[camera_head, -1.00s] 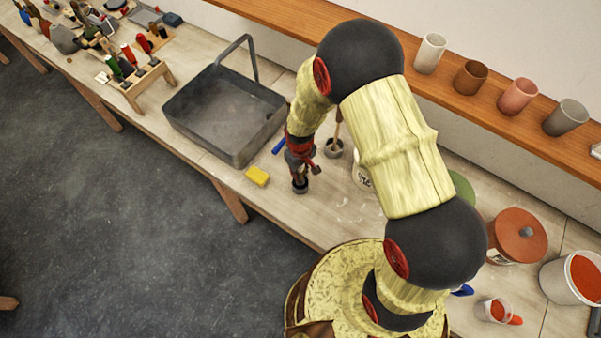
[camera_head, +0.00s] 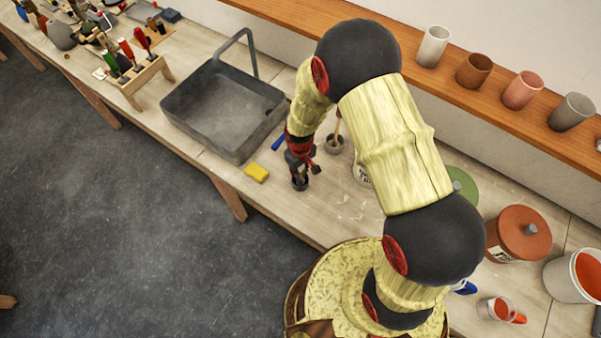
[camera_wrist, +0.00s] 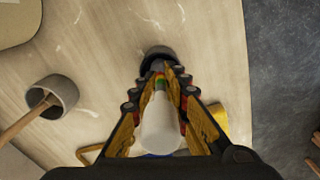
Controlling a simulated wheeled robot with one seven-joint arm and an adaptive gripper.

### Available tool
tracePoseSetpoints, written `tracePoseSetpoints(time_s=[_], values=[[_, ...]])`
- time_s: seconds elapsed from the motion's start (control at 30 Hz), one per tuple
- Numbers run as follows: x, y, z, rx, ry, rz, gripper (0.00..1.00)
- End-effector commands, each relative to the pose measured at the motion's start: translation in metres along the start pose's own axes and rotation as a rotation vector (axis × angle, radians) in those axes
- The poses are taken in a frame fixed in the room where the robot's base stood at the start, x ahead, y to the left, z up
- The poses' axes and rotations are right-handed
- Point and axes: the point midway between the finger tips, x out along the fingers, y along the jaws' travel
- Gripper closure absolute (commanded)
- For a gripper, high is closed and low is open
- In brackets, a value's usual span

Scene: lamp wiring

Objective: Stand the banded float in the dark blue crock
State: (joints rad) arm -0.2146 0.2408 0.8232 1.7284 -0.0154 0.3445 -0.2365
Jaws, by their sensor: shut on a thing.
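In the head view my gripper (camera_head: 299,172) is low over the table. A small dark crock (camera_wrist: 158,54) stands just beyond the fingertips in the wrist view; in the head view it (camera_head: 300,184) is right below the gripper, partly hidden. The float's far end overlaps the crock's near side, and I cannot tell whether it is inside the mouth.
A grey pot (camera_wrist: 62,88) with a wooden-handled tool stands beside the crock, also in the head view (camera_head: 334,146). A yellow sponge (camera_head: 257,172) and a grey basin (camera_head: 222,112) lie to the left. Lidded tubs (camera_head: 518,234) stand at right.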

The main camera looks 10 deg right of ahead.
Motion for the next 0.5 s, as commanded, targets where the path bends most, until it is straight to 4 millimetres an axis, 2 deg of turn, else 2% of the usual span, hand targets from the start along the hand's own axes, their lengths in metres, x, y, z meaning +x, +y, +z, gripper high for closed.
tracePoseSetpoints(time_s=[0.5], values=[[0.0097,0.0000,0.0000,0.000,0.000,0.000,1.00]])
